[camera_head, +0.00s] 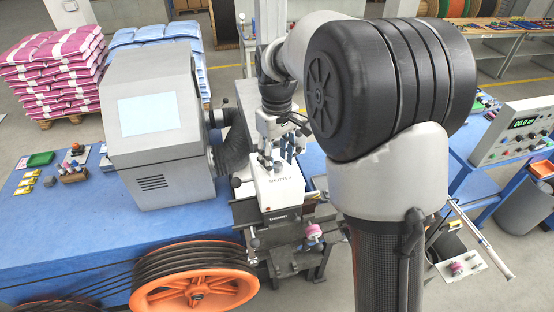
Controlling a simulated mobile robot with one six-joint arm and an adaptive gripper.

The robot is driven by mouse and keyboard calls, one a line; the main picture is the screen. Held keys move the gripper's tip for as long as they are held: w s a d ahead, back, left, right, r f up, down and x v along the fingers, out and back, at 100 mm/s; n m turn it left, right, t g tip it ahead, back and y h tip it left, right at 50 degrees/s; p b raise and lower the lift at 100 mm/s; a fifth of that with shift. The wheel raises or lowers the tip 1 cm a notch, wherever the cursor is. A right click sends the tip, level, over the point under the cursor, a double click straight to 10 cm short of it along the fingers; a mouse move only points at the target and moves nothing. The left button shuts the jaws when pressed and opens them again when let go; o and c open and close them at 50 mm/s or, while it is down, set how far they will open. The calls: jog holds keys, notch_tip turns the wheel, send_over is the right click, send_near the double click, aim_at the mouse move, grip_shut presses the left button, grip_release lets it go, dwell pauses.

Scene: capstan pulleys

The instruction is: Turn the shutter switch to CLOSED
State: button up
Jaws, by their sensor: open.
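A white box (283,194) lettered like "SHUTTER" stands at the middle, on a dark stand beside the blue table. Small grey parts, which look like the shutter switch (267,163), show on top of it. My gripper (280,148) points down over the back of the box with its fingers apart. The fingers are close to the switch, but I cannot tell whether they touch it. The switch's setting and any OPEN or CLOSED marks are too small to read. My arm rises on the right and covers part of the view.
A grey machine with a pale screen (149,115) stands left of the box, with a black bellows (234,146) between. An orange pulley (195,286) with black cable sits in front. A control panel (518,131) is at right. Magenta sacks (50,70) are stacked behind.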

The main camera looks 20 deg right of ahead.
aim_at(277, 164)
notch_tip(277, 164, up, 11)
dwell(0.3)
jog(key=s+f+m+t+b, duration=0.4)
jog(key=s+f+b, duration=2.2)
jog(key=s+f, duration=0.2)
jog(key=shift+f+m+t, duration=0.3)
jog(key=shift+f+t, duration=0.1)
jog(key=shift+f, duration=0.4)
jog(key=shift+w, duration=0.1)
